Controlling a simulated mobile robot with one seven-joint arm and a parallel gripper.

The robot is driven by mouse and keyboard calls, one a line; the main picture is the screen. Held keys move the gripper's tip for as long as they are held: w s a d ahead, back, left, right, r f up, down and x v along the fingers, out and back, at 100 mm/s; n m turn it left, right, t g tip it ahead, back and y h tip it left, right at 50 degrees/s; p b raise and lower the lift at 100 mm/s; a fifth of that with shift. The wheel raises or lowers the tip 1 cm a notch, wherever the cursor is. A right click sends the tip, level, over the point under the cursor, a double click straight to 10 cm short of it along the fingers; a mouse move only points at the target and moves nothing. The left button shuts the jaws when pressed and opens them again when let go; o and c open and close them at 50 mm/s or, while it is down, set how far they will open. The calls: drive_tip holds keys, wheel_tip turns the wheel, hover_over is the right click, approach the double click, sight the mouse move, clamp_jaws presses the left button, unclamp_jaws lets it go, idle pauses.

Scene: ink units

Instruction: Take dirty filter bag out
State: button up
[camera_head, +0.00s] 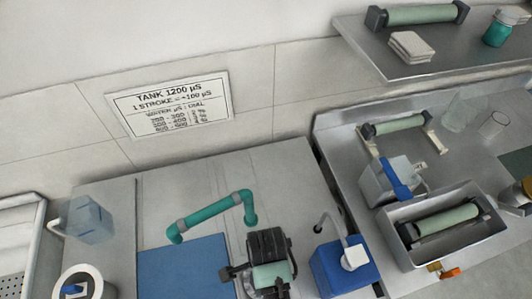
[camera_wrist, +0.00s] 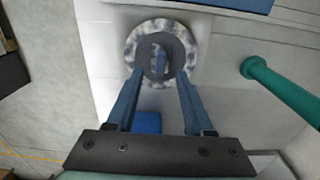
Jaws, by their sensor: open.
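In the wrist view a round, mottled grey-and-white ring (camera_wrist: 136,42) has a dark centre with a blue-grey grip piece (camera_wrist: 158,58). It looks like the rim of the filter bag. My gripper (camera_wrist: 160,78) is open, with its two blue fingers pointing at the ring, one on each side of the centre. Contact with the grip piece cannot be told. In the head view a round white housing (camera_head: 62,279) with a dark inside and a blue piece stands at the lower left, cut by the frame edge.
A teal pipe (camera_wrist: 285,90) stands close on the right in the wrist view and arches over the counter (camera_head: 212,215). A blue mat (camera_head: 185,265), a clear jug (camera_head: 92,222), a dark device (camera_head: 268,245) and a blue container (camera_head: 335,268) are nearby.

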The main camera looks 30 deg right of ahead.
drive_tip(key=shift+f+p, duration=0.45)
drive_tip(key=shift+f, duration=2.15)
clamp_jaws()
